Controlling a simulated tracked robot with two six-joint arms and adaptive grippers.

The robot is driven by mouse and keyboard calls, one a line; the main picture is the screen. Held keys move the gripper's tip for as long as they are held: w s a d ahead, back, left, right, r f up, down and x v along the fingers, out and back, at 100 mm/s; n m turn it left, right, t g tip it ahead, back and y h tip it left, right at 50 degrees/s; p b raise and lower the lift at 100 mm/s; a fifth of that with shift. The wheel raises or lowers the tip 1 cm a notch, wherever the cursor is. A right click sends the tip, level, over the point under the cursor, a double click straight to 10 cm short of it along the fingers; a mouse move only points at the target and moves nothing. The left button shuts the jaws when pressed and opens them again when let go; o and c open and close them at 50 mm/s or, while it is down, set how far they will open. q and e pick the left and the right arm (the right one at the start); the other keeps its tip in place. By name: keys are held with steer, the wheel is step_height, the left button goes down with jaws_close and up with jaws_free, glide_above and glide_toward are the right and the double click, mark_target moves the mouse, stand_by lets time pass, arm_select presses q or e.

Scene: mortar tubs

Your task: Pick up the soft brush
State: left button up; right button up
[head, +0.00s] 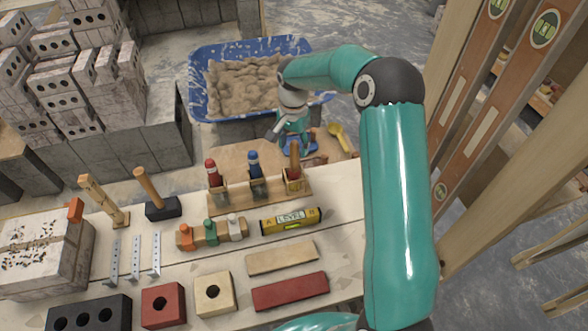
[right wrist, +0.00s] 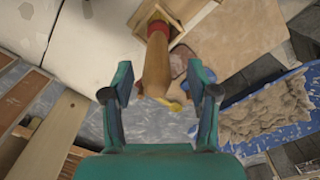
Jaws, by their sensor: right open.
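A wooden handle with a red band, which looks like the soft brush (head: 294,158), stands upright in the right slot of a wooden rack (head: 232,197). Its lower end is hidden in the slot, so bristles do not show. My right gripper (head: 291,130) is open and empty just above and behind the handle. In the right wrist view the handle (right wrist: 156,65) reaches from the rack towards the space between the open fingers (right wrist: 162,88); I cannot tell whether they touch it. My left gripper is not in view.
A red-capped bottle (head: 212,172) and a blue-capped bottle (head: 254,164) share the rack. A yellow level (head: 290,221) lies in front, with a hammer (head: 158,198) to the left. A blue mortar tub (head: 203,62) stands behind. Wooden posts rise at right.

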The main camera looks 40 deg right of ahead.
mark_target(294, 154)
step_height(294, 154, down, 4)
steer(key=shift+s+r, duration=0.1)
steer(key=shift+r, duration=0.1)
jaws_close()
steer(key=shift+r, duration=0.2)
step_height(294, 154, up, 20)
steer(key=shift+p, duration=0.3)
stand_by(0.5)
steer(key=shift+f, duration=0.15)
steer(key=c, duration=0.8)
jaws_free()
steer(key=shift+c, duration=0.2)
jaws_close()
